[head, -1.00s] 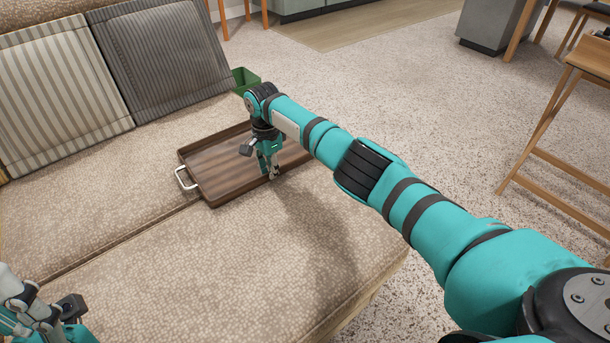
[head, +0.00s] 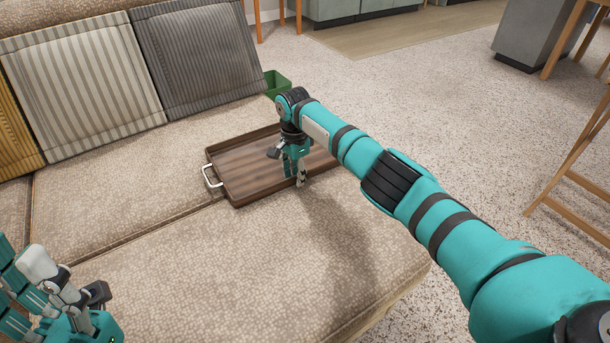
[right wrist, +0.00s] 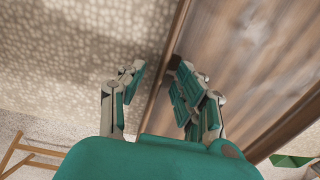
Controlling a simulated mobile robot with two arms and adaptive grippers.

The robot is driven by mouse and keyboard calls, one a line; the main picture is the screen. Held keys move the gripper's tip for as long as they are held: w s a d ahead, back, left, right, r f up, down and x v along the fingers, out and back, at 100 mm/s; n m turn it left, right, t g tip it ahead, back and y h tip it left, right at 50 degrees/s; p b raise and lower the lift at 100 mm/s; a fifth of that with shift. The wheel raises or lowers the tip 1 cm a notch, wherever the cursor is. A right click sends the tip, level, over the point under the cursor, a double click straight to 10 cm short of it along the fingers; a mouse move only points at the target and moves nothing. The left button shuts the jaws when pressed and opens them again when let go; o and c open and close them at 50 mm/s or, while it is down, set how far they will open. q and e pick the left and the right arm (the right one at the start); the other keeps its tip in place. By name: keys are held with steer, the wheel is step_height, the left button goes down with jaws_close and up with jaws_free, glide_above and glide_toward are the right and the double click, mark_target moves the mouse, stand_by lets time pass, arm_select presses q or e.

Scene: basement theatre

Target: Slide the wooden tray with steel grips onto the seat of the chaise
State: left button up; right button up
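The brown wooden tray (head: 238,178) lies on the beige seat of the chaise (head: 215,265), across the seam between two cushions. Its left steel grip (head: 211,177) sticks out toward the left; its right end is hidden behind my right arm. My right gripper (head: 299,181) points down at the tray's near wall. In the right wrist view, my right gripper's fingers (right wrist: 156,72) stand apart with the tray's wall (right wrist: 163,80) between them, one finger over the seat and one inside the tray. My left gripper (head: 70,295) is low at the left, away from the tray; its opening is unclear.
Striped cushions (head: 85,85) and a dark grey cushion (head: 200,55) lean on the backrest. A green bin (head: 278,82) stands beyond the tray. Wooden stool legs (head: 570,165) stand on the carpet at right. The seat in front of the tray is clear.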

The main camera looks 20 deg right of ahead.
steer(key=shift+r, duration=4)
